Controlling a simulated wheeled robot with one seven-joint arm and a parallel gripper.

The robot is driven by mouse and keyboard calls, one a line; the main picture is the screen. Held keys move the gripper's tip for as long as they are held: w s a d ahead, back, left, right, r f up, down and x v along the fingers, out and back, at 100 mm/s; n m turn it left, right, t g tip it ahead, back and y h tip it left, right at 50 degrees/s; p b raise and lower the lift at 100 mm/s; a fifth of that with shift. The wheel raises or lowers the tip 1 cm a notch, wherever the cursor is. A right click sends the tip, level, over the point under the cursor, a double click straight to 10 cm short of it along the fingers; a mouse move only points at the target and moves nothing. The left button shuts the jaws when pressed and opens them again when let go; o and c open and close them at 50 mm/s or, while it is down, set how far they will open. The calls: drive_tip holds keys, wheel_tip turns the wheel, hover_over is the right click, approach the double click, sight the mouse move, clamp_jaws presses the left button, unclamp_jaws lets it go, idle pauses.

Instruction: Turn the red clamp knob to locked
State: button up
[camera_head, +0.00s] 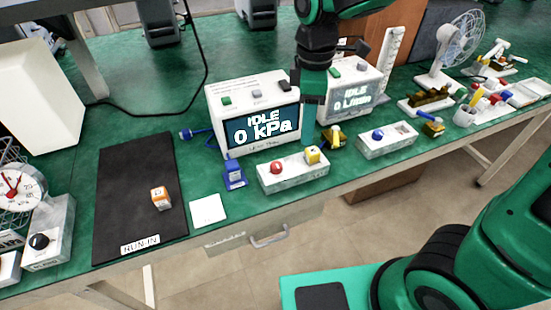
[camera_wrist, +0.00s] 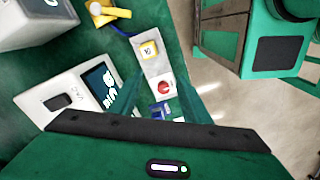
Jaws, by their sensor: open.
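The red clamp knob (camera_head: 277,168) sits on the left end of a white block (camera_head: 292,181) near the table's front edge. A yellow knob (camera_head: 312,156) sits on the block's other end. In the wrist view the red knob (camera_wrist: 164,88) lies straight ahead between my fingertips in the picture, with the yellow knob (camera_wrist: 149,49) beyond it. My gripper (camera_head: 310,116) is open and empty, pointing down above and behind the block, apart from the knob. The knob's markings are too small to read.
A display (camera_head: 262,127) reading "IDLE 0 kPa" stands close behind the block, and a second display (camera_head: 350,99) stands right of it. A blue fitting (camera_head: 234,174) and white card (camera_head: 208,210) lie left. Another white block (camera_head: 387,140) with a blue knob stands right.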

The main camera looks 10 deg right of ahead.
sight(277, 164)
drive_tip(key=a+f+n, duration=0.1)
drive_tip(key=a+n, duration=0.3)
drive_tip(key=a, duration=0.3)
wheel_tip(277, 164, down, 11)
drive_tip(key=shift+s+r, duration=0.15)
drive_tip(key=shift+m, duration=0.3)
drive_tip(key=c, duration=1)
